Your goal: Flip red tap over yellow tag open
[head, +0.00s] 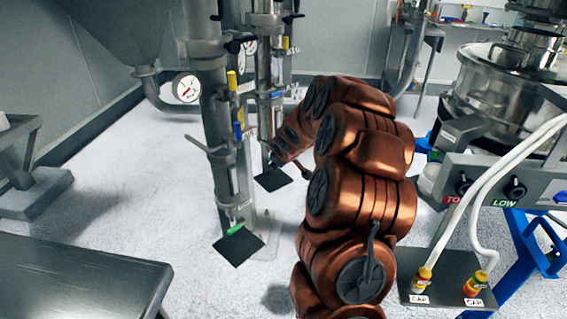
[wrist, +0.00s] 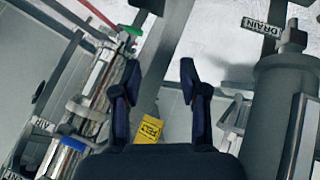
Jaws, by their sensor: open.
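In the wrist view, my gripper (wrist: 160,68) is open, its two dark fingers apart with nothing held between them. A yellow tag (wrist: 148,130) with dark print shows low between the fingers, close to the gripper body and partly cut off by it. A thin red strip (wrist: 95,12) runs along the upper left; I cannot tell whether it is the red tap. No red tap shows clearly in the head view. There my arm reaches to the second steel pipe (head: 264,70), and the gripper is not clearly visible.
A green part (wrist: 135,31) and a blue part (wrist: 74,143) sit by the left pipe in the wrist view. A grey cylinder (wrist: 272,115) stands close on the right. In the head view, a front pipe (head: 216,120) with a gauge (head: 187,87) stands left of my arm.

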